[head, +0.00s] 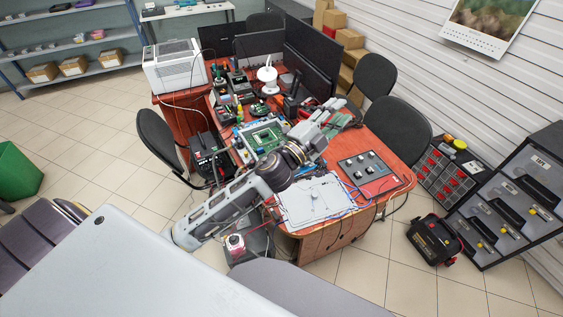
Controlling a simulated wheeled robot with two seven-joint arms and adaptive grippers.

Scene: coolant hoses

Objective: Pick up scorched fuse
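I cannot make out the scorched fuse; it is too small to tell or is hidden. My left gripper (338,108) reaches over the red-brown desk (388,147) from the lower left, with its fingers near the middle of the desk. I cannot tell whether the fingers are apart or closed, or whether anything is between them. A green circuit board (262,137) lies just left of my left wrist. A dark panel with knobs (364,168) lies on the desk to the right of the arm. My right gripper is not in view.
A white board with wires (312,203) lies at the desk's front. Monitors (310,63) and a white machine (175,66) stand behind. Black chairs (398,122) flank the desk. A black-and-red case (435,240) and a grey rack (515,200) stand at right. Tiled floor is open at left.

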